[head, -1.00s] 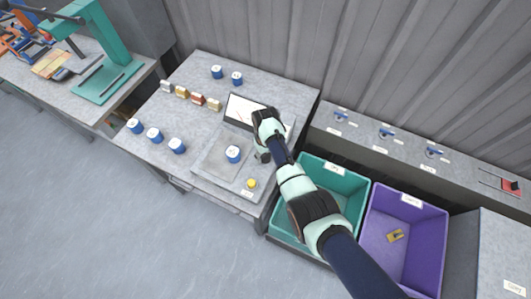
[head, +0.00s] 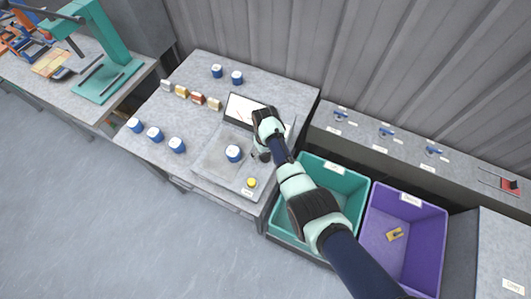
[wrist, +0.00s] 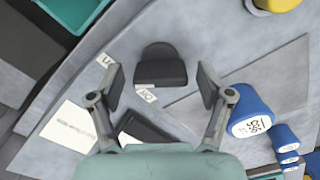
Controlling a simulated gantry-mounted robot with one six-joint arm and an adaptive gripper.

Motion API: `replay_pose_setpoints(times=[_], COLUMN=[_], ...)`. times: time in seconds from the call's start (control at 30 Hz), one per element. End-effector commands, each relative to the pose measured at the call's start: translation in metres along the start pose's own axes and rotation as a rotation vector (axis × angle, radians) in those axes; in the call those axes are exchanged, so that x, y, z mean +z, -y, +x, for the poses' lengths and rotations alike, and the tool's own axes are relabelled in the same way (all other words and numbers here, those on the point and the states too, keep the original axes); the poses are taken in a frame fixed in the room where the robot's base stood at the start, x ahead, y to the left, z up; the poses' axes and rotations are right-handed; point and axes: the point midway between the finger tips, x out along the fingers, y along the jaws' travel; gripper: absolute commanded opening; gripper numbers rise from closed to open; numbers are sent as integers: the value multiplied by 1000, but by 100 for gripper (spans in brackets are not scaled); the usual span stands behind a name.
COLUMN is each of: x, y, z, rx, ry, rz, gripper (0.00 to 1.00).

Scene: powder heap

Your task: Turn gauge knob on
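The dark grey gauge knob (wrist: 160,67) shows in the wrist view between my fingers. It is a rounded disc with a raised bar across it, and a small label (wrist: 146,94) lies beside it. Another label (wrist: 104,60) is left of it. My gripper (wrist: 162,84) is open, one finger on each side of the knob. I see gaps between the fingertips and the knob; the height above it is unclear. In the head view, my gripper (head: 262,154) is over the right part of the gauge unit (head: 208,168), and my arm hides the knob.
A blue-and-white jar (head: 233,153) stands on the unit's plate, close to my right finger in the wrist view (wrist: 249,113). A yellow button (head: 251,183) is at the front corner. A white display (head: 238,108) stands behind. Teal (head: 350,187) and purple (head: 434,233) bins are at right.

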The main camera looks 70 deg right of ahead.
Motion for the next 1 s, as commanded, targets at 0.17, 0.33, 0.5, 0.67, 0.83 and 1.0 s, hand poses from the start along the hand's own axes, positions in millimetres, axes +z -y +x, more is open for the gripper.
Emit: replay_pose_setpoints(times=[0.17, 0.33, 0.5, 0.67, 0.83, 1.0], x=[0, 0, -1, -1, 0, 0], y=[0, 0, 0, 0, 0, 0], z=[0, -8, -45, -86, -112, -120], rx=[0, 0, 1, 1, 0, 0], ry=[1, -1, -4, -4, -1, 1], rz=[-1, -1, -1, -1, -1, -1], gripper=[79, 79, 79, 79, 79, 79])
